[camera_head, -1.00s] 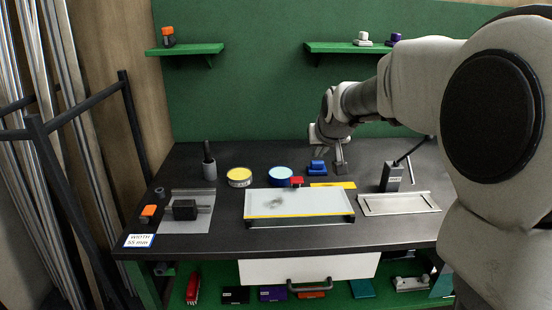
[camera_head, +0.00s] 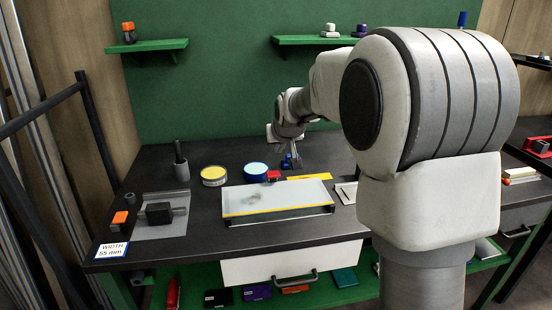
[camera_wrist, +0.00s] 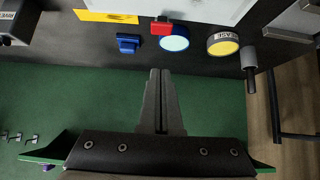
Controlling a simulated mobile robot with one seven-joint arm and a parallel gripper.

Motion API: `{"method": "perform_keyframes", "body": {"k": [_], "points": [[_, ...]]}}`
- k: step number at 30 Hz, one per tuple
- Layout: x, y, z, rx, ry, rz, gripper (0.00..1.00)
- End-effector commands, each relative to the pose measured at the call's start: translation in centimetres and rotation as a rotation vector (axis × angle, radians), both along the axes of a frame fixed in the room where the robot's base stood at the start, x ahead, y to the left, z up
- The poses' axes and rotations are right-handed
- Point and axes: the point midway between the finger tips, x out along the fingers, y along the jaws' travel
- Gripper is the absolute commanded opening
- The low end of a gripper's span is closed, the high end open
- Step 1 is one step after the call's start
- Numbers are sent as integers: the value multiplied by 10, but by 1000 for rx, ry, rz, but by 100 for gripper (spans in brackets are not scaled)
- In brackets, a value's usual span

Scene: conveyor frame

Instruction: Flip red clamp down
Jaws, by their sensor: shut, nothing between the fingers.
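The red clamp (camera_head: 274,175) is a small block at the back edge of the pale glass plate (camera_head: 270,200), right beside the light-blue tin. It also shows near the top of the wrist view (camera_wrist: 162,26), partly over the tin's rim; whether it is up or down is too small to tell. My gripper (camera_head: 297,160) hangs over the back of the bench, behind and right of the red clamp, near the blue block (camera_head: 287,163). In the wrist view my gripper (camera_wrist: 160,73) is shut and empty, apart from the red clamp.
The light-blue tin (camera_head: 255,171) and yellow tin (camera_head: 213,176) stand left of the red clamp. A yellow strip (camera_head: 310,177) lies to its right. The green wall (camera_head: 220,85) rises behind the bench.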

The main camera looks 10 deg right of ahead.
Motion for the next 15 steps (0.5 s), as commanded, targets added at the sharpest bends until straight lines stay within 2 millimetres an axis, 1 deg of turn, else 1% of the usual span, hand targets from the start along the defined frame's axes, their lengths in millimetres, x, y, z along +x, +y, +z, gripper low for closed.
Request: {"method": "perform_keyframes", "body": {"k": [3,15], "points": [[13,0,-17,0,3,0,0],[65,0,-68,0,2,0,0]]}}
